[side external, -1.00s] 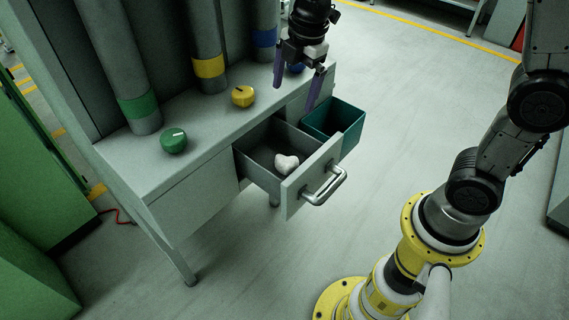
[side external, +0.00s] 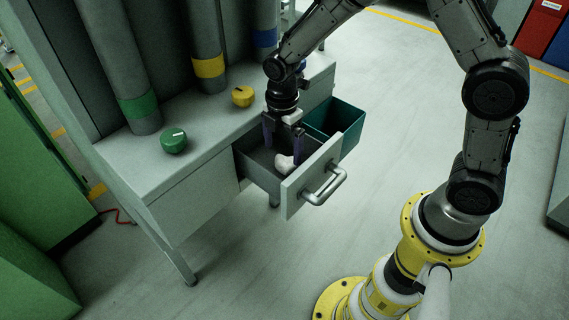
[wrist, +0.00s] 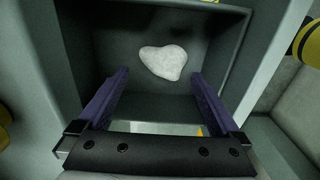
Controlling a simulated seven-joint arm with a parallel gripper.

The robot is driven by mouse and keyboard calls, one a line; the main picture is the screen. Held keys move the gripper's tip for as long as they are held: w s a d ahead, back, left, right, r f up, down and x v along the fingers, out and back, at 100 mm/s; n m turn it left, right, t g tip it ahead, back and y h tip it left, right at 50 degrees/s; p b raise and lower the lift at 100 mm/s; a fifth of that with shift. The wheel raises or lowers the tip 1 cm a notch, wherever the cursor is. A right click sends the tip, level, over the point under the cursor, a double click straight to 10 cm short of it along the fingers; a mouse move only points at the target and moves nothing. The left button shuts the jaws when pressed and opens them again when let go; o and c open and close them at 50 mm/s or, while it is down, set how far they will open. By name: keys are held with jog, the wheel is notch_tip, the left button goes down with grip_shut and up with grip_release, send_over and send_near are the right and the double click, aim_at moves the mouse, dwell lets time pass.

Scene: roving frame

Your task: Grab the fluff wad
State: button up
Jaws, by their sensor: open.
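The fluff wad (side external: 284,163) is a small white lump lying in the open grey drawer (side external: 259,180). In the wrist view the fluff wad (wrist: 163,62) lies on the drawer floor, beyond the fingertips and roughly between their lines. My gripper (side external: 283,143) points down over the drawer, with its purple fingers apart and reaching into the drawer opening. In the wrist view my gripper (wrist: 160,80) is open and nothing is between its fingers. In the side view one finger partly overlaps the wad; I cannot tell if they touch.
The drawer front with its handle (side external: 325,186) sticks out toward my base. A teal bin (side external: 350,125) stands right beside the drawer. Green (side external: 174,141) and yellow (side external: 243,96) knobs sit on the bench top (side external: 200,130). Pipes rise behind.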

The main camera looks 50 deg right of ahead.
aim_at(285, 159)
jog(key=f, duration=0.5)
jog(key=shift+s+d+f, duration=0.1)
jog(key=shift+s+d, duration=0.05)
jog(key=shift+d, duration=0.05)
